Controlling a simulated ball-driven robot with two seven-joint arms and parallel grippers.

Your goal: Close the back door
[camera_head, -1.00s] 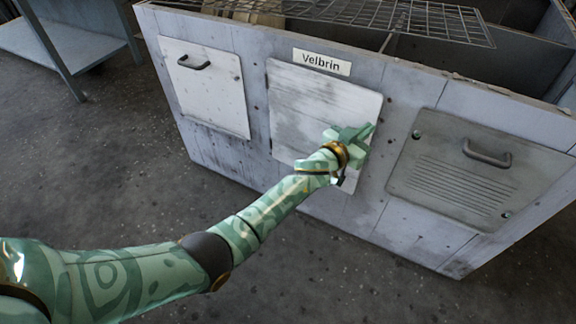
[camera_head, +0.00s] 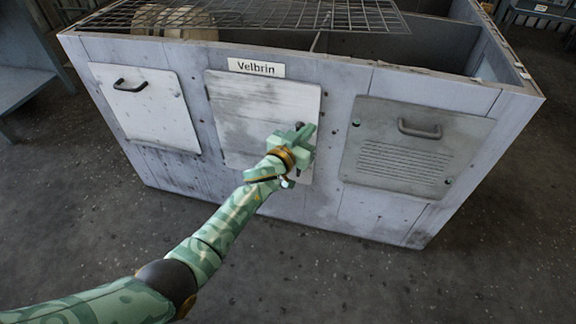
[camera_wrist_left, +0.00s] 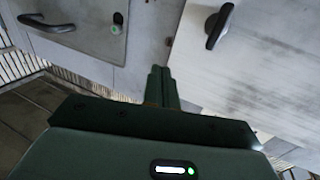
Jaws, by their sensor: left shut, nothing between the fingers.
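The housing's front has three doors, and the pictures do not say which is the back door. The middle door (camera_head: 245,105), pale and scuffed, sits below the Velbrin label. It looks about flush, but I cannot tell if it is fully closed. My left gripper (camera_head: 307,131) is shut and empty at this door's right edge; I cannot tell if it touches. In the left wrist view, the shut fingers (camera_wrist_left: 158,72) point between the middle door (camera_wrist_left: 265,60), with its dark handle (camera_wrist_left: 218,25), and the louvred door's side. My right gripper is not in view.
A white door (camera_head: 146,105) with a black handle is at left. A grey louvred door (camera_head: 412,145) with a handle is at right. A wire grid (camera_head: 270,14) lies over the housing's open top. A bench (camera_head: 25,85) stands at far left. The floor in front is clear.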

